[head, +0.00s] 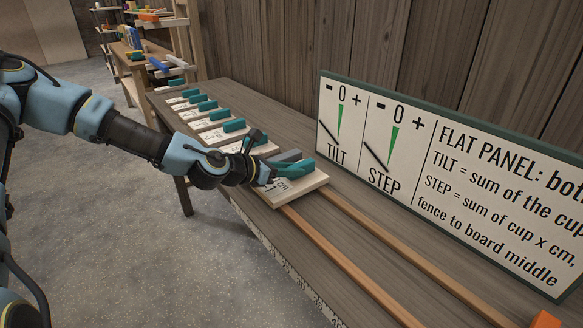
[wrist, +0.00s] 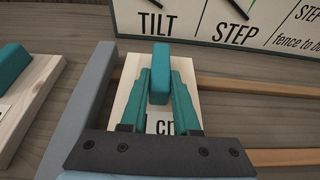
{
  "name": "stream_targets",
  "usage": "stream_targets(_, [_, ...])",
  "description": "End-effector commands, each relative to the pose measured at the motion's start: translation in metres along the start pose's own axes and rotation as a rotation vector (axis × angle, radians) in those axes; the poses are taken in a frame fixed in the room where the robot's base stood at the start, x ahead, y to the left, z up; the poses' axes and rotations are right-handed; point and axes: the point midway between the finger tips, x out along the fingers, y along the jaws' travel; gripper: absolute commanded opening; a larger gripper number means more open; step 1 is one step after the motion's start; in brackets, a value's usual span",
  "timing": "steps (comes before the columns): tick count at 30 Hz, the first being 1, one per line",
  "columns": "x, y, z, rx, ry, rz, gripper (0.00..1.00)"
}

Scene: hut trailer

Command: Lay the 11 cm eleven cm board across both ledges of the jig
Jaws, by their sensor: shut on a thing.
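My gripper (head: 283,178) is shut on the teal handle block of a pale wooden board (head: 309,184). In the wrist view the fingers (wrist: 160,90) clasp the teal handle (wrist: 160,75) from both sides. The board (wrist: 127,97) lies flat beside the grey fence (wrist: 85,105). Its label is partly covered; only "cm" shows, so its number is hidden. The jig's two ledges are the far wooden rail (head: 400,252) and the near wooden rail (head: 340,262). The board is over their fence end; I cannot tell whether it touches both.
A row of other labelled boards with teal handles (head: 222,127) lies on the bench to the left. A sign panel (head: 450,180) with TILT and STEP dials stands behind the ledges. The ledges are clear towards the right, up to an orange block (head: 545,320).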

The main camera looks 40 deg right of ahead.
Motion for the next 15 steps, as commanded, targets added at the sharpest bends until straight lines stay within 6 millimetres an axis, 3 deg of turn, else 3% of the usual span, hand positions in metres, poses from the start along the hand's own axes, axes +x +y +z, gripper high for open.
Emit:
stream_targets(6, [0.0003, 0.0003, -0.0004, 0.000, -0.001, 0.001, 0.00])
stream_targets(7, [0.0001, 0.0003, -0.0004, 0.000, 0.000, 0.001, 0.33])
stream_targets(15, [0.0000, 0.0004, -0.0001, 0.000, 0.000, 0.001, 0.60])
